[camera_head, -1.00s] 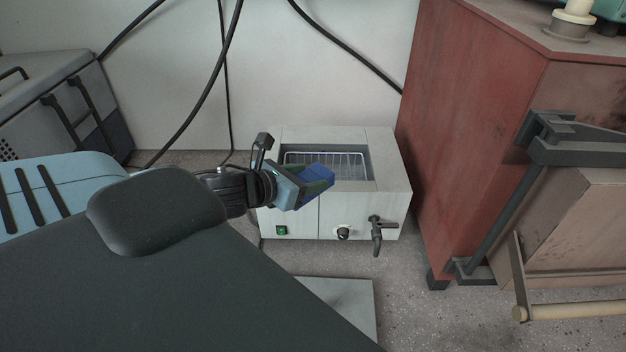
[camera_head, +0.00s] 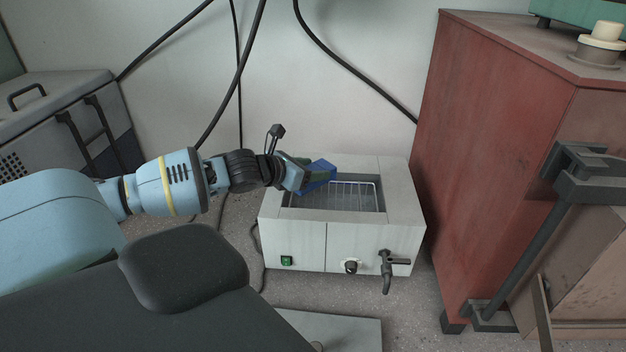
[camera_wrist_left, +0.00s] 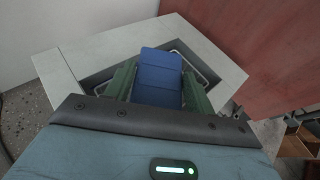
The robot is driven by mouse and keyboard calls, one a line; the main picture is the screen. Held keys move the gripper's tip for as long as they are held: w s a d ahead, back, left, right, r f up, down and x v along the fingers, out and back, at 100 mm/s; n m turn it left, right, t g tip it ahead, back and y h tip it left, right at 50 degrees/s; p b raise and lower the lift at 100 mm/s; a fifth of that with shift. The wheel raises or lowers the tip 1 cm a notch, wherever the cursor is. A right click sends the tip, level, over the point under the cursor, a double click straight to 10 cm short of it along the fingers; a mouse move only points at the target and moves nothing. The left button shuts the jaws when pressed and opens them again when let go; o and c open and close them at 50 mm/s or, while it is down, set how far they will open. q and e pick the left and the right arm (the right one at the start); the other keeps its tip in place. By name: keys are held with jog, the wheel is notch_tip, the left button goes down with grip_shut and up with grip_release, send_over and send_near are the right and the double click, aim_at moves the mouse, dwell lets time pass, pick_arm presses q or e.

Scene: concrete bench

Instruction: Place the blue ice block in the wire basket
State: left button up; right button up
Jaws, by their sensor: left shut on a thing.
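The blue ice block (camera_head: 319,174) is held in my left gripper (camera_head: 312,177), over the left part of the opening in a white box-shaped bath. The block also shows in the left wrist view (camera_wrist_left: 159,78), between the two green fingers, which are shut on it. The wire basket (camera_head: 358,197) sits inside the bath's opening, to the right of and below the block. In the left wrist view part of its wire rim (camera_wrist_left: 203,73) shows beside the block; the rest is hidden behind the block and fingers. My right gripper is not in view.
The white bath (camera_head: 294,243) has a green switch, a knob and a tap on its front. A red cabinet (camera_head: 495,130) stands close on its right. Black cables (camera_head: 240,75) hang along the wall behind. A grey case (camera_head: 75,105) stands at the far left.

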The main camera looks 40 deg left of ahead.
pick_arm(q)
jog(key=shift+w+a+r, duration=0.1)
jog(key=shift+w+a, duration=0.25)
notch_tip(320, 180, down, 3)
jog(key=shift+s+f, duration=0.1)
jog(key=shift+f, duration=0.1)
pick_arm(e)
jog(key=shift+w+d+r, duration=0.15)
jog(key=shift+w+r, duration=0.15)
pick_arm(q)
jog(key=shift+f, duration=0.1)
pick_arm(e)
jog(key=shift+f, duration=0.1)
pick_arm(q)
jog(key=shift+f, duration=0.35)
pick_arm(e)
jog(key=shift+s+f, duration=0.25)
pick_arm(q)
jog(key=shift+f, duration=0.25)
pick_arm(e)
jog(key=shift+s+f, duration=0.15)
